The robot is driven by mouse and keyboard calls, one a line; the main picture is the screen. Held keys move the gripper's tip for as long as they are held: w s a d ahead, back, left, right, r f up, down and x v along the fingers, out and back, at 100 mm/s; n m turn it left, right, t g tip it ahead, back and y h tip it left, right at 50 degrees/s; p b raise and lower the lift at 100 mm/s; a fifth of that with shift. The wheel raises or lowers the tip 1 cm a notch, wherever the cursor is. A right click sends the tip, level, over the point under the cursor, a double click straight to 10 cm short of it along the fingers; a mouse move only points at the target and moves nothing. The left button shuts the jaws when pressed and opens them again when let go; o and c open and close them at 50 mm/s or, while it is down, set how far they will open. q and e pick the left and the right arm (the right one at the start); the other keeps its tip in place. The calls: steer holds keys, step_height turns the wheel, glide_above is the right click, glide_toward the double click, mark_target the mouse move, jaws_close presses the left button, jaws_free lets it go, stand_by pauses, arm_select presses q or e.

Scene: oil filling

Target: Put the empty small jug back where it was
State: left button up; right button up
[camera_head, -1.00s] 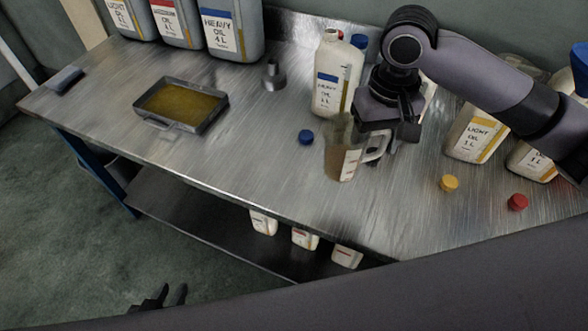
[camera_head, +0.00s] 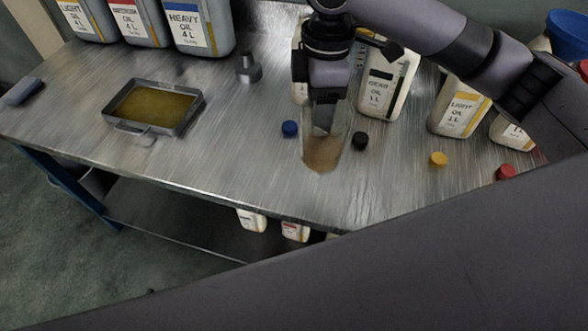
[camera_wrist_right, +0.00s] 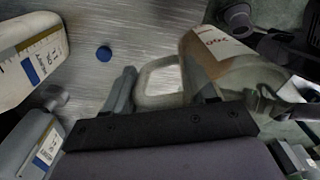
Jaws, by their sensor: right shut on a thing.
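The small jug (camera_head: 322,155) is clear, with a brownish tint, and is at the middle right of the workbench (camera_head: 235,165). My right gripper (camera_head: 322,128) is shut on its handle, which shows between the fingers in the right wrist view (camera_wrist_right: 160,84). The jug's body (camera_wrist_right: 232,65) is beside the fingers, with a measuring label on it. In the head view the gripper covers the jug's upper part, and I cannot tell whether its base touches the bench.
A tray of oil (camera_head: 150,128) and a grey metal piece (camera_head: 248,70) are on the left. Large oil canisters (camera_head: 198,28) stand behind. A gear oil bottle (camera_head: 385,90) and light oil bottle (camera_head: 458,108) are right. Blue (camera_head: 289,128), black (camera_head: 360,140) and yellow caps (camera_head: 438,158) lie nearby.

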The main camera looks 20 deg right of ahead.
steer(key=a+r+n+b, duration=0.1)
steer(key=a+r+n, duration=0.25)
steer(key=n, duration=1.05)
steer(key=a+r+n+b, duration=0.2)
steer(key=a+n, duration=0.2)
steer(key=n, duration=0.9)
steer(key=f, duration=2)
steer(key=shift+w, duration=0.25)
steer(key=o, duration=1.4)
steer(key=shift+f, duration=0.15)
step_height(320, 180, up, 12)
steer(key=shift+r, duration=0.2)
